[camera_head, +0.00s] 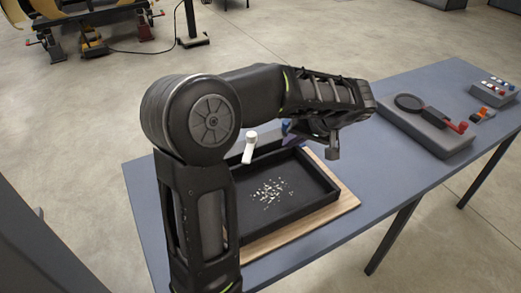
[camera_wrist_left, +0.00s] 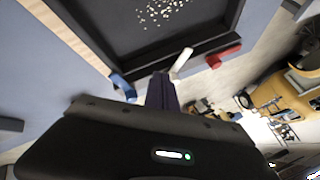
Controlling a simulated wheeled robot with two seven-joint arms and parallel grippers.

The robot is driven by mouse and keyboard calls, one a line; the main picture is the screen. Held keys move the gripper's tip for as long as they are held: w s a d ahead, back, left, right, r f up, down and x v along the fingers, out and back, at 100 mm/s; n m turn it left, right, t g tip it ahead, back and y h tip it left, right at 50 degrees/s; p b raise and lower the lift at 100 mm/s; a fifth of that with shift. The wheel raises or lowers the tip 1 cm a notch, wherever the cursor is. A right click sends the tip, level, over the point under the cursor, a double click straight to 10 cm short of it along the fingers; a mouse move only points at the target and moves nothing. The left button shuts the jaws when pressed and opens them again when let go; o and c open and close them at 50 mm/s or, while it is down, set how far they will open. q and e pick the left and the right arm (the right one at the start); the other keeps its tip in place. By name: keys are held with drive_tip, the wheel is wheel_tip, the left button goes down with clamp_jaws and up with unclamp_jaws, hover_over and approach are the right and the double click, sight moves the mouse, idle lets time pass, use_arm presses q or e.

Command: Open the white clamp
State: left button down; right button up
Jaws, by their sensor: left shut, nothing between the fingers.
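The white clamp (camera_head: 249,147) is at the far rim of the black tray (camera_head: 312,201) in the head view, its lever sticking up at a tilt. In the left wrist view its pale lever (camera_wrist_left: 181,63) stands at the tray's edge, just beyond my gripper's tip. My left gripper (camera_head: 333,150) is shut and empty, to the right of the white clamp and apart from it in the head view. In the left wrist view a narrow dark piece (camera_wrist_left: 162,92), seemingly its closed fingers, points towards the clamp. My right gripper is not in view.
A blue clamp (camera_wrist_left: 122,88) and a red clamp (camera_wrist_left: 223,56) flank the white one. Small pale shells (camera_head: 270,191) lie in the tray, on a wooden board (camera_head: 300,234). A grey fixture (camera_head: 425,127) and button box (camera_head: 494,91) are at the right.

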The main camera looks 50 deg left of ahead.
use_arm(q)
drive_tip(key=p, duration=0.2)
approach(260, 159)
drive_tip(key=w+a+f, duration=0.1)
drive_tip(key=f, duration=0.1)
drive_tip(key=w+a+f, duration=0.1)
drive_tip(key=f, duration=0.1)
drive_tip(key=shift+w+a, duration=0.15)
drive_tip(key=shift+a, duration=0.2)
drive_tip(key=s+a+p, duration=0.2)
drive_tip(key=shift+a, duration=0.35)
drive_tip(key=shift+s+a+f, duration=0.15)
drive_tip(key=shift+s+a, duration=0.05)
drive_tip(key=shift+a, duration=0.1)
drive_tip(key=shift+s, duration=0.1)
drive_tip(key=shift+s+m+b, duration=0.1)
drive_tip(key=shift+m+b, duration=0.2)
drive_tip(key=shift+b, duration=0.2)
